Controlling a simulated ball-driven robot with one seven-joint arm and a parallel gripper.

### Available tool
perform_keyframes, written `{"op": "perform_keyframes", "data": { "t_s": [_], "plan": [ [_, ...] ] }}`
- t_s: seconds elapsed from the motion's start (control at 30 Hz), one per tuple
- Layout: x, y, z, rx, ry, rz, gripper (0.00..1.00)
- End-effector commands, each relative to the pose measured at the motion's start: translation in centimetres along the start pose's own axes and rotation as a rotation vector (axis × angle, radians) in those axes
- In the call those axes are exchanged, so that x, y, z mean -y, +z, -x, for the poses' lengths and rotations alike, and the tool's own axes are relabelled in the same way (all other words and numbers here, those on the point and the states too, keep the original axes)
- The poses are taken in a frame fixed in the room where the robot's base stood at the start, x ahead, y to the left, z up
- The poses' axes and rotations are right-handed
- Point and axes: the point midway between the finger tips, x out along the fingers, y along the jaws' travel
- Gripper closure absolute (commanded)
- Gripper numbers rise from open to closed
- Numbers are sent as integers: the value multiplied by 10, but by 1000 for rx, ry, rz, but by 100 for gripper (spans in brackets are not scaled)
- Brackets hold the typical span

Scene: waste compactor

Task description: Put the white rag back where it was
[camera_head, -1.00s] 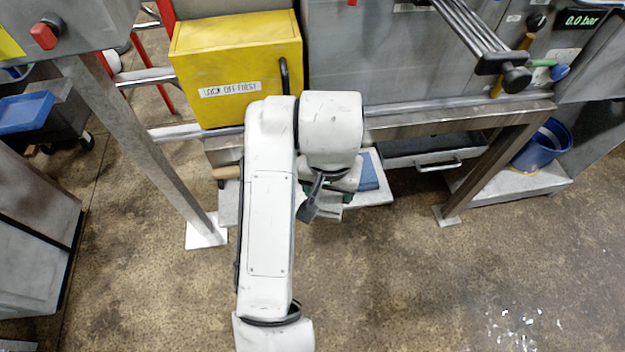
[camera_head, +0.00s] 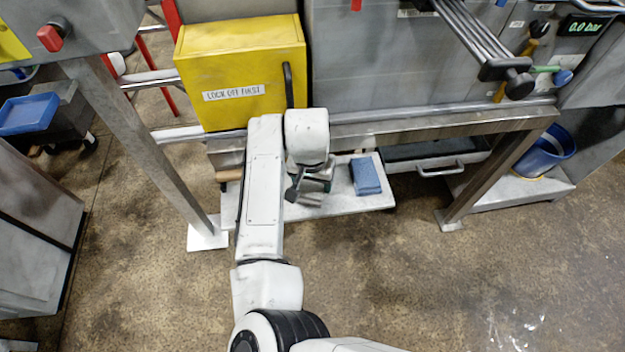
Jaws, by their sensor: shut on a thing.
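My gripper (camera_head: 308,192) is low over the pale pull-out shelf (camera_head: 346,203), below the workbench edge. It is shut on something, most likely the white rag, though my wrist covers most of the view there. I cannot clearly make out the rag's outline, or whether it touches the shelf. A dark green shape, partly hidden, shows beside the fingers.
A wooden handle (camera_head: 229,176) sticks out at the left. A yellow box (camera_head: 240,70) stands above. Steel legs (camera_head: 150,155) flank the shelf. A blue bucket (camera_head: 545,150) stands at the right.

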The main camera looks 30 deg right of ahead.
Motion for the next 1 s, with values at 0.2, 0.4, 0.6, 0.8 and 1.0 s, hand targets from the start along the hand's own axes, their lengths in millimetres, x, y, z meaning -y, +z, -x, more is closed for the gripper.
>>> {"op": "perform_keyframes", "data": {
  "t_s": [0.2, 0.4, 0.6, 0.8, 1.0],
  "plan": [
    [0, 0, -2, -1, 0, 0, 60],
    [0, 1, -5, -1, 0, 0, 31],
    [0, 1, -4, -1, 0, 0, 12],
    [0, 1, -4, -1, 0, 0, 6],
    [0, 0, 2, -2, -1, -1, 6]
  ]
}}
